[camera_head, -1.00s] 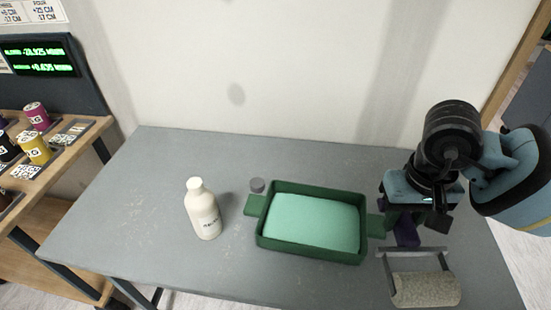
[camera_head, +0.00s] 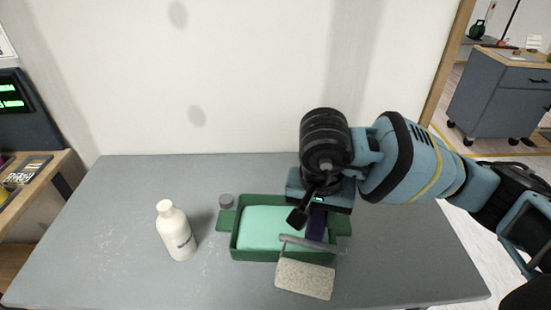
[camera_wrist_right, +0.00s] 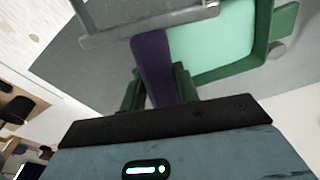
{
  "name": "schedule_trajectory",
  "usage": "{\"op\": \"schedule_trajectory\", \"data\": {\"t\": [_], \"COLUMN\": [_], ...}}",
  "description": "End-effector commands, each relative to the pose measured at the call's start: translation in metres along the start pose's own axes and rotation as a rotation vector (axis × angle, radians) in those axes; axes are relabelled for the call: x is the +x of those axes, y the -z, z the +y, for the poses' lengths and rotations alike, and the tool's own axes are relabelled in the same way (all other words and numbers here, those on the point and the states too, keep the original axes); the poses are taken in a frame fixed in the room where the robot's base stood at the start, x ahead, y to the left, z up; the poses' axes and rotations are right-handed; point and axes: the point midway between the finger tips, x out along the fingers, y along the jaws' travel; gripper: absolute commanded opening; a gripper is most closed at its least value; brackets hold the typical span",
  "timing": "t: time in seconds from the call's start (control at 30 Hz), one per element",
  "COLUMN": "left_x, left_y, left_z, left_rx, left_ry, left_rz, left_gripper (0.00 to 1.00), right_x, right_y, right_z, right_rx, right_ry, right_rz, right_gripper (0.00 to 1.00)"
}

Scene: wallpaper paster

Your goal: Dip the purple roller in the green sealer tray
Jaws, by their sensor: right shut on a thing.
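The green sealer tray (camera_head: 235,240) sits on the grey table and holds pale green sealer (camera_head: 262,228). It also shows in the right wrist view (camera_wrist_right: 262,30). The roller has a purple handle (camera_head: 316,226), a grey frame and a beige speckled sleeve (camera_head: 305,278). My right gripper (camera_head: 318,208) is shut on the purple handle, which also shows in the right wrist view (camera_wrist_right: 153,62). The handle is over the tray's right part in the head view, and the sleeve hangs in front of the tray's near right edge. Whether the roller touches the tray is unclear. My left gripper is out of view.
A white bottle (camera_head: 175,232) stands on the table (camera_head: 120,215) left of the tray. A small grey cap (camera_head: 226,200) is by the tray's back left corner. A wall (camera_head: 240,80) rises behind the table.

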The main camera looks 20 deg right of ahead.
Motion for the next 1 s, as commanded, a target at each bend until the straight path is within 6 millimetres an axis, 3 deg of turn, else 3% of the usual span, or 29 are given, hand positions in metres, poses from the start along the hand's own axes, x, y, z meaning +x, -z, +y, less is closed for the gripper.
{"op": "schedule_trajectory", "data": {"t": [0.47, 0.73, 1.0], "left_x": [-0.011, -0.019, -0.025], "left_y": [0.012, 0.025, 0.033], "left_z": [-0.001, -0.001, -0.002], "left_rx": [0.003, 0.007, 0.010], "left_ry": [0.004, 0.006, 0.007], "left_rz": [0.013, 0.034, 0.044], "left_gripper": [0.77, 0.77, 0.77], "right_x": [-0.022, -0.036, -0.049], "right_y": [-0.003, -0.004, -0.004], "right_z": [-0.025, -0.039, -0.049], "right_rx": [0.861, 1.467, 1.982], "right_ry": [-0.274, -0.583, -0.928], "right_rz": [0.160, 0.173, 0.075], "right_gripper": [0.07, 0.07, 0.07]}}
